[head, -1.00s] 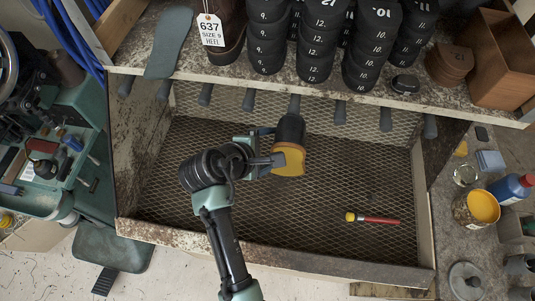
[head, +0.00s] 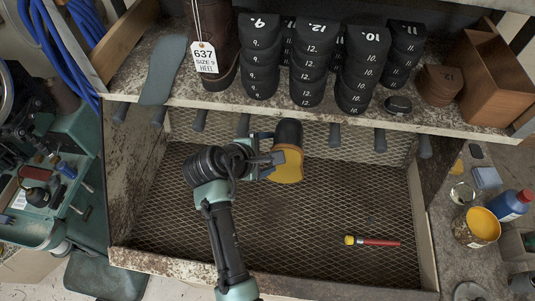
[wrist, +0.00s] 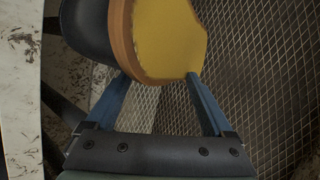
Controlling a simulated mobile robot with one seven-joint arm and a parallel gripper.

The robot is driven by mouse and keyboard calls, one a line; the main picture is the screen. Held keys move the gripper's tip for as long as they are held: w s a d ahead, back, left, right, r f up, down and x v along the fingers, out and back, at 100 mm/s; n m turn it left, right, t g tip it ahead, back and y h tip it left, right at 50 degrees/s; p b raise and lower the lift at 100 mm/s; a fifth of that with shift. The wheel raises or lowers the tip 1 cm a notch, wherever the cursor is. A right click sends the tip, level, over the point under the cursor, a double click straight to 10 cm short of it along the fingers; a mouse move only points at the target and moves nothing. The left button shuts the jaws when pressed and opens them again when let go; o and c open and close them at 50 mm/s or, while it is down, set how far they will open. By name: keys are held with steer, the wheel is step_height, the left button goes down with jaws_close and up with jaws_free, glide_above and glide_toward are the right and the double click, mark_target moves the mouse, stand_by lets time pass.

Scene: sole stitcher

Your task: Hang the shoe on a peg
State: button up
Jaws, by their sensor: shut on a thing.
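The shoe, dark with a yellow sole and a tan edge, is held in my gripper (head: 272,150). In the head view its yellow sole (head: 287,167) faces the camera and its dark part (head: 289,132) points up toward the shelf edge. In the wrist view the yellow sole (wrist: 170,40) sits between the two blue fingers. A row of dark pegs sticks out below the shelf edge, among them one left of the shoe (head: 243,124) and one right of it (head: 335,135). The shoe covers the spot between these two; whether it touches a peg there I cannot tell.
The shelf (head: 400,117) above carries several black numbered blocks, a tagged brown boot (head: 219,45) and a wooden box (head: 497,82). Below is a wire-mesh tray (head: 300,235) holding a red-handled tool (head: 377,242); its middle is otherwise clear. Bottles and jars stand at right.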

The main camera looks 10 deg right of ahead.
steer(key=shift+f, duration=0.1)
steer(key=o, duration=1.3)
steer(key=shift+o, duration=0.6)
steer(key=shift+f, duration=0.1)
steer(key=b+v, duration=0.2)
steer(key=v, duration=1.1)
steer(key=shift+w+b, duration=0.15)
steer(key=shift+b, duration=0.15)
